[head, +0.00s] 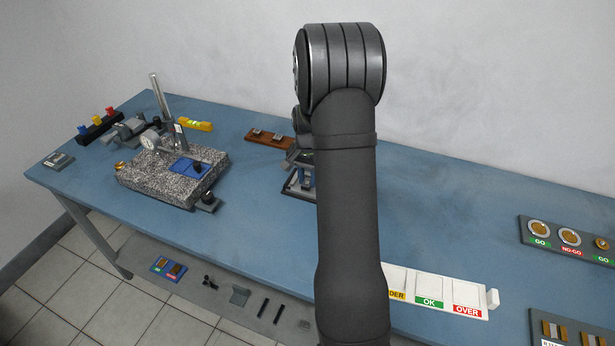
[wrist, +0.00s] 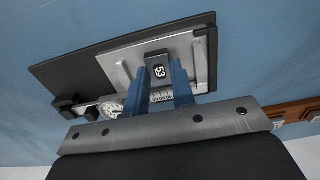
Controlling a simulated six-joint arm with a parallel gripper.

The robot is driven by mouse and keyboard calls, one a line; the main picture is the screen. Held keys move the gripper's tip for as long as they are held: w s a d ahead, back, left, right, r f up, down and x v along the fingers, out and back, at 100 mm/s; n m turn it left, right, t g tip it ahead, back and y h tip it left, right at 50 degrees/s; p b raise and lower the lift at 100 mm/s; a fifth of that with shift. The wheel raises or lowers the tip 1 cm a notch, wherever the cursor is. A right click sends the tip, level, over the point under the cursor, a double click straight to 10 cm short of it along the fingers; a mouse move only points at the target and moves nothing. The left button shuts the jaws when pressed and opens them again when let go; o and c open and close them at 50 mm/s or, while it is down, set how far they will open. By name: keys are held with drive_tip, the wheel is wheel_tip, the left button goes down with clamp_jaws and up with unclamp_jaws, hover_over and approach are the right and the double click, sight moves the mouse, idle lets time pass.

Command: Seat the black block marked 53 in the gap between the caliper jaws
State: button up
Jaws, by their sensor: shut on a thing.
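The black block marked 53 (wrist: 158,70) shows in the wrist view between the blue fingertips of my gripper (wrist: 162,82), which is shut on it. Its number faces the camera. Below the block lies a caliper with a round dial (wrist: 111,108) and a ruled scale (wrist: 162,97), beside a silver plate (wrist: 120,69) on a dark base (wrist: 75,72). I cannot tell whether the block is in the gap or above it; the caliper jaws are not clear. In the head view my gripper (head: 306,178) is mostly hidden behind my arm, and the block cannot be seen.
A granite plate (head: 150,178) with a dial stand is on the left of the blue bench (head: 245,210). A brown rack (head: 268,138) stands behind my gripper. A white UNDER/OK/OVER tray (head: 437,288) is at front right; gauge boards (head: 570,240) are further right. Bench between is clear.

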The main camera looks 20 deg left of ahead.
drive_tip(key=shift+f, duration=0.2)
idle(0.7)
drive_tip(key=o, duration=1)
drive_tip(key=c, duration=0.5)
drive_tip(key=shift+r, duration=0.15)
drive_tip(key=shift+r, duration=2.1)
drive_tip(key=o, duration=0.5)
